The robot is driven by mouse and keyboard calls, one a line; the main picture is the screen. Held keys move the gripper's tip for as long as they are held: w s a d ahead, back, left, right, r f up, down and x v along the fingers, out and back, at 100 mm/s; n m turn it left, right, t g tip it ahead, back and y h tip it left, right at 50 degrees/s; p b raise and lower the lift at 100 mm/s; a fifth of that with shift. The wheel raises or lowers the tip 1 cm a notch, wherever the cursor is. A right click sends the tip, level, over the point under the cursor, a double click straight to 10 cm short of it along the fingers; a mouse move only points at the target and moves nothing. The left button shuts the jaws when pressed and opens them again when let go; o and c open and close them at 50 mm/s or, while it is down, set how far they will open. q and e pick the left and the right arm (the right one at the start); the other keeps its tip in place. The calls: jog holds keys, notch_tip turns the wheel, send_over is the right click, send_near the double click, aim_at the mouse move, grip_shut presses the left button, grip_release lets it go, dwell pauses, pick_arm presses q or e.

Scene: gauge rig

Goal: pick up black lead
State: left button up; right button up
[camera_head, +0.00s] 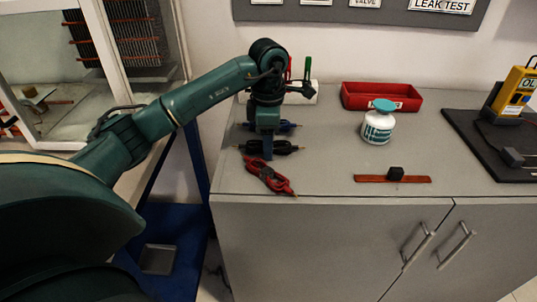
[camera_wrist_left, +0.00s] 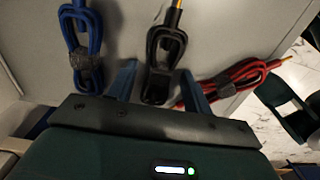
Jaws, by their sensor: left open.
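The black lead (camera_head: 276,148) is a coiled, strapped bundle on the grey counter, lying between a blue lead (camera_head: 281,126) and a red lead (camera_head: 268,174). My left gripper (camera_head: 267,155) points down over the black lead and hides part of it. In the left wrist view the open fingers (camera_wrist_left: 160,82) stand on either side of the black lead (camera_wrist_left: 163,50), with the blue lead (camera_wrist_left: 82,45) to the left and the red lead (camera_wrist_left: 232,78) to the right. The right finger is close to the red lead, and I cannot tell if they touch. My right gripper is not in view.
A red tray (camera_head: 382,97), a white jar with a teal lid (camera_head: 378,122) and a reddish strip (camera_head: 370,179) with a black block stand to the right. A yellow meter (camera_head: 514,92) is on a black mat at far right. The counter's front edge is close to the red lead.

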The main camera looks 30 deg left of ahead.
pick_arm(q)
jog(key=shift+c, duration=0.2)
jog(key=c, duration=1)
